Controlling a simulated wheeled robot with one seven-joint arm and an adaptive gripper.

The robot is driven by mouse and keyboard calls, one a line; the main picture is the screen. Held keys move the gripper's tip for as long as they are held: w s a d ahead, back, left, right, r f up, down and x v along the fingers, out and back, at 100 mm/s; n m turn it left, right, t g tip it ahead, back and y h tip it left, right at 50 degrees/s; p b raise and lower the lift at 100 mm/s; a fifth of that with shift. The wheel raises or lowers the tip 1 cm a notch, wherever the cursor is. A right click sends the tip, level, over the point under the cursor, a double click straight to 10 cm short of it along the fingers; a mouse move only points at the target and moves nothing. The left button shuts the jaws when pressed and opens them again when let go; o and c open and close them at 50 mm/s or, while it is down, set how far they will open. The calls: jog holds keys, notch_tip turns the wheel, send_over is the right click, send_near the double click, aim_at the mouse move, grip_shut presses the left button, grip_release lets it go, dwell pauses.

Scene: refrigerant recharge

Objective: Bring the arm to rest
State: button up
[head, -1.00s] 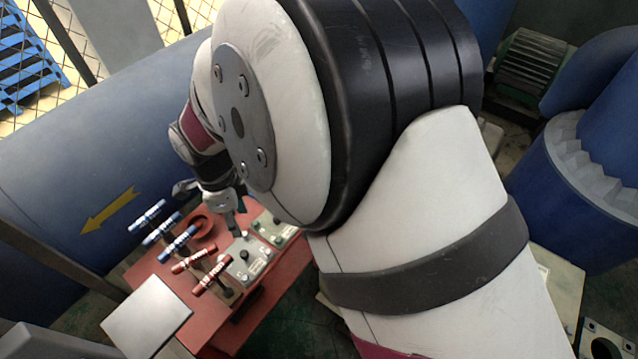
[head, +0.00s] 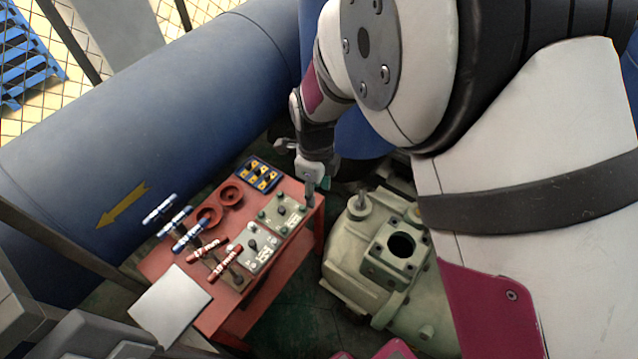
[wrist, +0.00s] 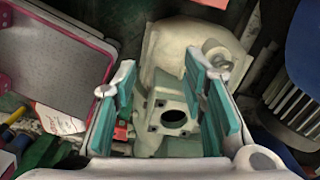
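My gripper (head: 311,185) hangs beside the right end of the red table (head: 262,292) in the head view, fingers pointing down. In the wrist view my gripper (wrist: 160,72) has its two teal-padded fingers wide apart, with nothing between them. Beyond the fingers is the pale green machine (wrist: 158,60) with a square flange and a round dark hole. The machine (head: 347,245) stands right of the table in the head view. My arm reaches in from the right and hides part of the background.
The red table carries blue valves (head: 172,222), red valves (head: 208,248), switch boxes (head: 282,213) and a blue-yellow switch panel (head: 258,174). A white plate (head: 170,305) is at its front left. A large blue pipe (head: 120,130) runs behind. A red-rimmed grey panel (wrist: 60,65) is at upper left.

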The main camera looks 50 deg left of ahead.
jog(key=shift+w+d+r+m, duration=0.15)
jog(key=shift+w+d+m, duration=0.15)
jog(key=shift+w, duration=0.15)
jog(key=w+d+r+n, duration=0.2)
jog(key=w+d+r, duration=0.75)
jog(key=r, duration=0.45)
jog(key=w+d+r+n+t+y+p, duration=0.1)
jog(key=w+d+r+n+p, duration=0.3)
jog(key=d+r, duration=0.95)
jog(key=s+d+r+n+t+b, duration=0.1)
jog(key=d+r, duration=0.2)
jog(key=d, duration=0.6)
jog(key=s+d+r+n+t+b, duration=0.1)
jog(key=s+d+r, duration=0.15)
jog(key=d, duration=0.55)
jog(key=s+d+r+n+t+h+p, duration=0.1)
jog(key=s+d+n, duration=0.3)
jog(key=s+d, duration=0.8)
jog(key=shift+d+r, duration=0.7)
jog(key=shift+d, duration=0.2)
